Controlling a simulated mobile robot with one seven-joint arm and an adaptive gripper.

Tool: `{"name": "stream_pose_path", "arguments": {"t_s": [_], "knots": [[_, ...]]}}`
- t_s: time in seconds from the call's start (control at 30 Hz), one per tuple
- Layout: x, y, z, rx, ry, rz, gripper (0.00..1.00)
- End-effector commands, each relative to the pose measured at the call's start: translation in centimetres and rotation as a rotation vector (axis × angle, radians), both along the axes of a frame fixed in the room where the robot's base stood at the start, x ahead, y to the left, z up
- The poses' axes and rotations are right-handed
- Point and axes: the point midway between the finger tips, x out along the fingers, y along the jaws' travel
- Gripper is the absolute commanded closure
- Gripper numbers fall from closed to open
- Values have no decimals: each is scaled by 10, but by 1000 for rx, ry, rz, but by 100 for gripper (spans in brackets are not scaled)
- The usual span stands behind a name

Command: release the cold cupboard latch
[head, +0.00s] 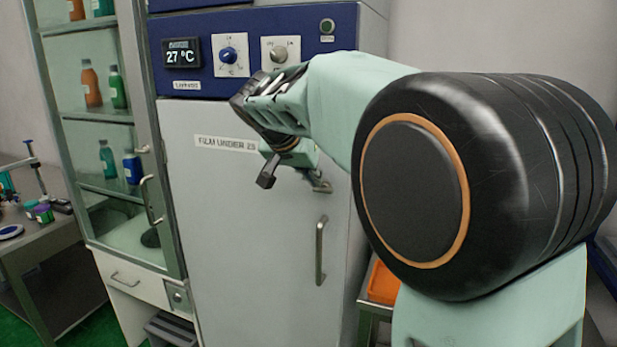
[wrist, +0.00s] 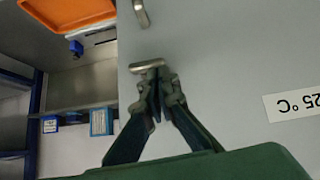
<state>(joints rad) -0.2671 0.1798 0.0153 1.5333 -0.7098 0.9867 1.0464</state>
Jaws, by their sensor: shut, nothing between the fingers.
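The cold cupboard (head: 253,245) is pale grey with a closed-looking door. Its small metal latch (head: 321,184) sits near the door's right edge, above the upright handle (head: 321,250). In the wrist view the latch (wrist: 147,66) is a short metal bar by the door edge. My gripper (wrist: 156,72) is shut and empty, its fingertips overlapping the latch's front side in that view. I cannot tell whether they touch it. In the head view my wrist is in front of the door's upper right, and the fingertips are hard to make out beside the latch.
A blue control panel (head: 345,27) with a 27 °C display (head: 182,53) and knobs is above the door. A glass cabinet (head: 70,140) with bottles stands left. An orange tray (head: 384,283) is right of the cupboard. My arm covers much of the right side.

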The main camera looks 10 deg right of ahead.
Motion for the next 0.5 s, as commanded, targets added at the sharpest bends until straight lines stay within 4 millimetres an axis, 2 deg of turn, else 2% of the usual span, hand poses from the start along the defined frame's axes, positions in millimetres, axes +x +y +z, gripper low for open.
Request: {"name": "stream_pose_path", "arguments": {"t_s": [0.5], "knots": [[2, 3, -2, -83, 48, 1, 100]]}}
